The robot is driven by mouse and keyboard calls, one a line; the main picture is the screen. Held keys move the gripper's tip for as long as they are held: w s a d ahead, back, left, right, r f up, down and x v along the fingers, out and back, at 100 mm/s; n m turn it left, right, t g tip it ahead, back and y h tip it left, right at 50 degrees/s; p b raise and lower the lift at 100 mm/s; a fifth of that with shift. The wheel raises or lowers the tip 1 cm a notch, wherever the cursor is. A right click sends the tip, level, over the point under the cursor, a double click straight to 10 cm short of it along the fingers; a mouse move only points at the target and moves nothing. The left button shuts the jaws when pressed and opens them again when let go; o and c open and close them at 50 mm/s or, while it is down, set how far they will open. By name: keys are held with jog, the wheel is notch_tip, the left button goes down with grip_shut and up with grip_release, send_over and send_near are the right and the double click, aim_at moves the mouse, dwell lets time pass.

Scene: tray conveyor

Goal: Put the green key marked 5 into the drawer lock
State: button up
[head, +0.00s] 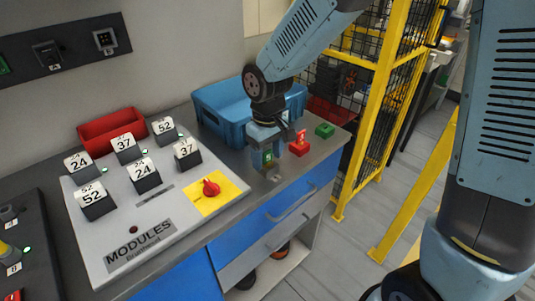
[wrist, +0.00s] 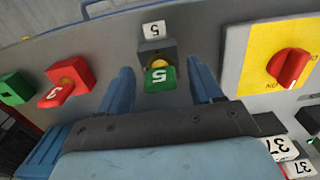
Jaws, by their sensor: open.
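The green key marked 5 (wrist: 159,79) is at the grey drawer lock (wrist: 154,49), a block with a white plate reading 5. A yellow part between them seems to meet the lock; I cannot tell how deep the key sits. In the head view the green key (head: 267,157) shows near the counter's front edge. My gripper (wrist: 163,86) has its two blue fingers apart, one on each side of the key, with visible gaps. In the head view my gripper (head: 266,154) is low over the counter and partly hides the lock.
A red block with a red key marked 3 (wrist: 61,92) and a green block (head: 325,130) stand nearby. A yellow plate with a red knob (head: 211,188) is on the modules panel. A blue crate (head: 211,117) stands behind. Blue drawers (head: 282,213) are below the counter.

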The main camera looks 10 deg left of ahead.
aim_at(267, 151)
notch_tip(267, 151, up, 14)
jog(key=shift+f, duration=0.15)
dwell(0.7)
jog(key=s+d+r+m+t, duration=0.1)
jog(key=d+r+m, duration=0.15)
jog(key=d, duration=0.55)
jog(key=s+d+r+m+t, duration=0.15)
jog(key=d+r, duration=0.25)
jog(key=d, duration=0.5)
jog(key=s+d+r+m+t, duration=0.1)
jog(key=s+d+m+t, duration=0.2)
jog(key=d, duration=1)
jog(key=s+m, duration=0.2)
jog(key=s, duration=0.3)
jog(key=shift+s+m, duration=0.25)
jog(key=shift+m, duration=0.15)
